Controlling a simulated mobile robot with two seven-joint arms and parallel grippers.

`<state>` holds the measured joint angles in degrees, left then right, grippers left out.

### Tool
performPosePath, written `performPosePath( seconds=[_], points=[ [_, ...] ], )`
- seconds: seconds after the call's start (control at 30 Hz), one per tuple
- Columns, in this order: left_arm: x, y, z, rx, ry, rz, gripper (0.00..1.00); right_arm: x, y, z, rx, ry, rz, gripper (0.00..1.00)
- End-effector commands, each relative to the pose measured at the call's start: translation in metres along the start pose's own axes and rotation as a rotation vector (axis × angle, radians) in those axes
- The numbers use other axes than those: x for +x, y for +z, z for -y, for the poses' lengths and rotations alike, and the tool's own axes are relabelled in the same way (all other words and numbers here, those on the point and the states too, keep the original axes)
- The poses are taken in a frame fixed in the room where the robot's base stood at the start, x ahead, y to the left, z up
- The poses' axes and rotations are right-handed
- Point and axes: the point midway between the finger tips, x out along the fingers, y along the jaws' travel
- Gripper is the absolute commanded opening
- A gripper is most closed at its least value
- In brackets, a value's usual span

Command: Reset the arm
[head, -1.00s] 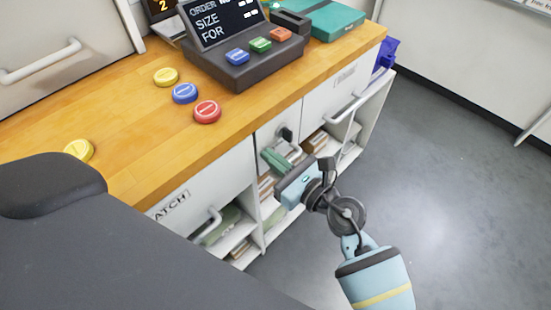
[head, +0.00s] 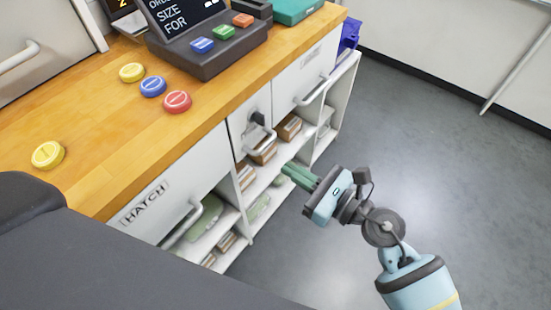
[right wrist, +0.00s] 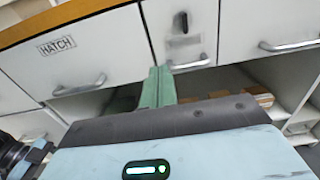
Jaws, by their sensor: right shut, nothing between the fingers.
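My right gripper (head: 290,170) is in front of the counter's open shelves, below the worktop. Its green fingers are closed together with nothing between them. In the right wrist view its fingers (right wrist: 157,88) point toward the counter front, below a narrow middle drawer (right wrist: 182,32) with a dark fitting. In the head view that drawer (head: 247,118) is shut, and the gripper is apart from its handle. My left gripper is not in view.
The wooden worktop (head: 100,120) carries yellow, blue and red discs and an order terminal (head: 205,50) with coloured buttons. The drawer marked HATCH (head: 165,205) is shut. Shelves below hold packages. Grey floor (head: 430,150) to the right is clear.

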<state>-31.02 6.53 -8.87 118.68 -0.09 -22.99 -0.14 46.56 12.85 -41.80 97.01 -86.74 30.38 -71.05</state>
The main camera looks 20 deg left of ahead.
Motion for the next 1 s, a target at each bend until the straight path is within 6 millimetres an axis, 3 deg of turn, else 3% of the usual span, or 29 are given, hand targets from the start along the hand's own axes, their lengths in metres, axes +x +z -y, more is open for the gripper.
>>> performPosePath(
  seconds=[0.2,0.67,0.83,1.0],
  points=[
    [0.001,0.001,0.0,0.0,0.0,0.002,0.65,-0.016,-0.001,-0.001,0.001,0.001,-0.001,0.0],
    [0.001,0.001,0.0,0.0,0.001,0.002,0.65,-0.018,-0.001,-0.002,0.027,-0.006,0.007,0.0],
    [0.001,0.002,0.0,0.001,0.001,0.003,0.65,-0.034,-0.009,-0.008,0.318,-0.091,0.098,0.0],
    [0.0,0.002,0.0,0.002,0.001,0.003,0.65,-0.073,-0.034,-0.011,0.868,-0.265,0.275,0.0]
  ],
)
